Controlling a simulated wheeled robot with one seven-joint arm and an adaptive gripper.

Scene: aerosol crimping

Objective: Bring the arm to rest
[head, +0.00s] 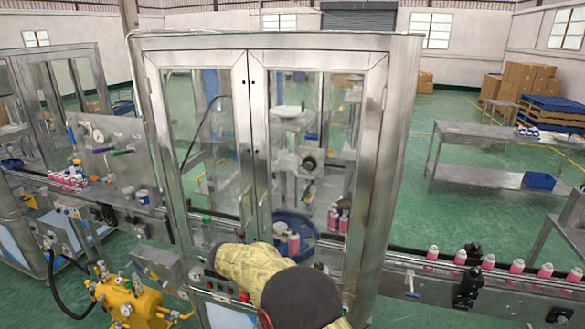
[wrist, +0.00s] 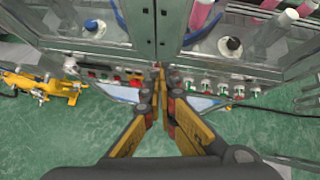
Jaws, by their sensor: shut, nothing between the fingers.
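My gripper (wrist: 162,92) shows in the wrist view with its two fingers together and nothing between them. It points at the lower front of the crimping machine (wrist: 145,12), by the foot of the closed glass doors and a row of knobs and buttons (wrist: 110,76). In the head view my arm (head: 252,268), in a yellow sleeve with a dark joint, reaches to the front of the machine (head: 250,42). The arm hides the gripper's fingers there.
Pink cans (head: 488,262) stand on the conveyor (head: 440,275) to the right. A yellow pump unit (head: 130,305) stands at the lower left. A steel table (head: 480,130) with a blue bin (head: 539,181) is at the right. Green floor (head: 420,190) is clear between machine and table.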

